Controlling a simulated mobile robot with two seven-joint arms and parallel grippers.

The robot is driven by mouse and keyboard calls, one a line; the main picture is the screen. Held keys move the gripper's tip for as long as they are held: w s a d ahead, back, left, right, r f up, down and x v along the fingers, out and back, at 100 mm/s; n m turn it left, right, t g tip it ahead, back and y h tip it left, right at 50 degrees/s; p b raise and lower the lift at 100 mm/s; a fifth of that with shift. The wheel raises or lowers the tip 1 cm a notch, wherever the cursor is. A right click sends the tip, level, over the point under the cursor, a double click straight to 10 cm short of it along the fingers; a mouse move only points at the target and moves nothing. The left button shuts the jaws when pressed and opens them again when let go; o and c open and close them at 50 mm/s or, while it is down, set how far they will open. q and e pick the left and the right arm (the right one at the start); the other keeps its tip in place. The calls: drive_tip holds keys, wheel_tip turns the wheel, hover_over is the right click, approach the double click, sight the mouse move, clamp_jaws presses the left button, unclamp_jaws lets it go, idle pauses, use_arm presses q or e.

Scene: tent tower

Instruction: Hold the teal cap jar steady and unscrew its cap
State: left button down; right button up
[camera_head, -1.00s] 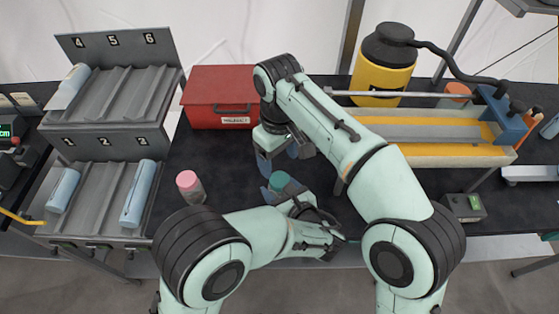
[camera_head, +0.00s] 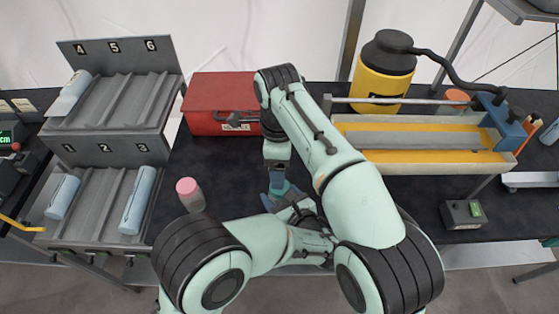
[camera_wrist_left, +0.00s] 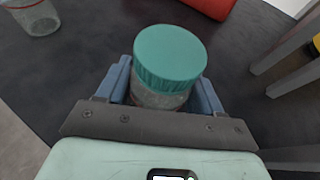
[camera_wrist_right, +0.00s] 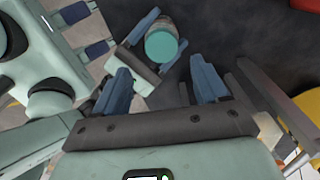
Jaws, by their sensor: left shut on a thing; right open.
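The jar with the teal cap (camera_wrist_left: 170,55) stands upright, its clear body (camera_wrist_left: 155,98) between the fingers of my left gripper (camera_wrist_left: 162,92), which is shut on it below the cap. In the head view the cap (camera_head: 280,187) is partly covered by my right arm and gripper. My right gripper (camera_head: 277,172) is open and empty close to the cap. In the right wrist view the cap (camera_wrist_right: 161,45) lies ahead of the open fingers (camera_wrist_right: 160,85), apart from them, with the left gripper (camera_wrist_right: 158,42) around the jar.
A pink-capped jar (camera_head: 190,194) stands to the left. A red box (camera_head: 222,95) is behind. A grey rack (camera_head: 105,185) with blue cylinders stands at far left. A yellow-and-grey trough (camera_head: 420,140) and a yellow canister (camera_head: 384,75) are at right. Dark table surface is clear between.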

drive_tip(key=m, duration=0.6)
drive_tip(key=shift+r+m, duration=0.3)
drive_tip(key=shift+m, duration=0.1)
drive_tip(key=shift+f+m, duration=0.1)
drive_tip(key=shift+m, duration=0.5)
wheel_tip(320, 180, down, 8)
drive_tip(key=shift+r, duration=0.15)
